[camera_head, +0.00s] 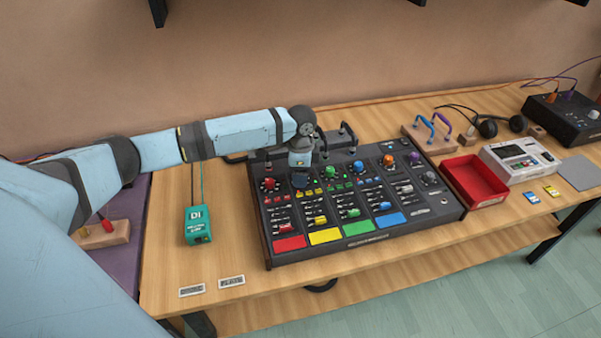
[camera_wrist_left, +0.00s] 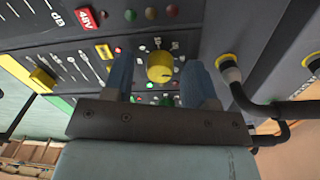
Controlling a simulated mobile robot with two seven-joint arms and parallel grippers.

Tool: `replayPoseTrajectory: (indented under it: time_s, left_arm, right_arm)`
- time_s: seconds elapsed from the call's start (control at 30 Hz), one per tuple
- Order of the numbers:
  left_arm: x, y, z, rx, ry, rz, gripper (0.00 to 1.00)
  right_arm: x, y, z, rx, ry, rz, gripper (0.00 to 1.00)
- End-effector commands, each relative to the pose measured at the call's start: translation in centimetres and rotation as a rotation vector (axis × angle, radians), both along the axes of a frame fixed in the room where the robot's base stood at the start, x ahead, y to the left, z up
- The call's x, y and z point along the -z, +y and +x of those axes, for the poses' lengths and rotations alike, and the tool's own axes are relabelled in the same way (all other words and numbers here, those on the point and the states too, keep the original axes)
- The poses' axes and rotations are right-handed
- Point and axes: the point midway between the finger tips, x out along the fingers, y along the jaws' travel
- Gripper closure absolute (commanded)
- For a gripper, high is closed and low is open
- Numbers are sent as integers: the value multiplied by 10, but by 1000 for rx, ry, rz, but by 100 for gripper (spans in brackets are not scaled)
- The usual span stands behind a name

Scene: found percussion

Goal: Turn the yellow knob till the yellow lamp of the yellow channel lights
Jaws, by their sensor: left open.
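The yellow knob (camera_wrist_left: 160,67) sits on the mixer panel in the left wrist view, with a dark pointer mark and white scale ticks around it. My left gripper (camera_head: 301,181) is open, pointing down at the yellow channel of the mixer (camera_head: 447,208). In the left wrist view its two blue fingers stand on either side of the knob, with small gaps showing. In the head view the gripper hides the knob. The yellow pad (camera_head: 325,236) marks the channel's front end. Small lamps show near the knob, but I cannot tell whether the yellow lamp is lit.
Red (camera_head: 268,184), green and blue knobs stand on neighbouring channels. Black cables plug into yellow-ringed sockets (camera_wrist_left: 229,62) close beside the fingers. A teal DI box (camera_head: 198,226) stands left of the mixer, a red tray (camera_head: 474,181) right of it. The table's front left is mostly clear.

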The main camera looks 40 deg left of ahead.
Motion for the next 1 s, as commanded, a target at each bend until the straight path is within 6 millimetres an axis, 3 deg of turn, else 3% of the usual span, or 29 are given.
replayPoseTrajectory:
  time_s: [0.2, 0.4, 0.43, 0.67, 1.0]
  left_arm:
    - [0, 0, 0, 0, 0, 0, 48]
    - [0, 0, 0, 0, 0, 0, 94]
    - [0, 0, 0, 0, 0, 0, 97]
    - [-2, 0, 0, 16, 1, 0, 97]
    - [-5, 0, -1, 191, 3, -1, 97]
  right_arm:
    - [1, 0, 0, -1, 1, 0, 100]
    - [1, 2, -1, -2, 4, 1, 100]
    - [1, 2, -2, -2, 4, 1, 100]
    - [-2, 2, -3, -4, 6, 0, 100]
    - [-26, 0, -4, -13, -14, -19, 100]
